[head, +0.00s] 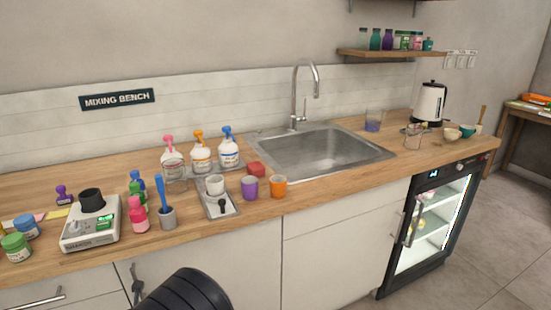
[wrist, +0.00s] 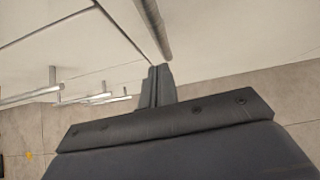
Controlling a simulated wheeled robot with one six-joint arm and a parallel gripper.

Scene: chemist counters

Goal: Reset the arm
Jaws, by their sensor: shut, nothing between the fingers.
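My gripper (wrist: 160,72) shows in the wrist view as two dark fingers pressed together, with nothing between them. It is low in front of the white cabinet fronts, below the counter. A metal bar handle (wrist: 152,28) runs close to the fingertips in the wrist view; I cannot tell whether they touch. In the head view a dark part of my arm fills the bottom, in front of the cabinet (head: 240,255), and the fingers cannot be made out clearly.
The wooden counter (head: 335,185) holds a scale (head: 92,225), pump bottles, coloured cups and a sink (head: 325,150). A glass-door fridge (head: 430,225) stands under its right end. More bar handles (wrist: 53,78) stick out at the left of the wrist view. Open floor (head: 490,265) lies at right.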

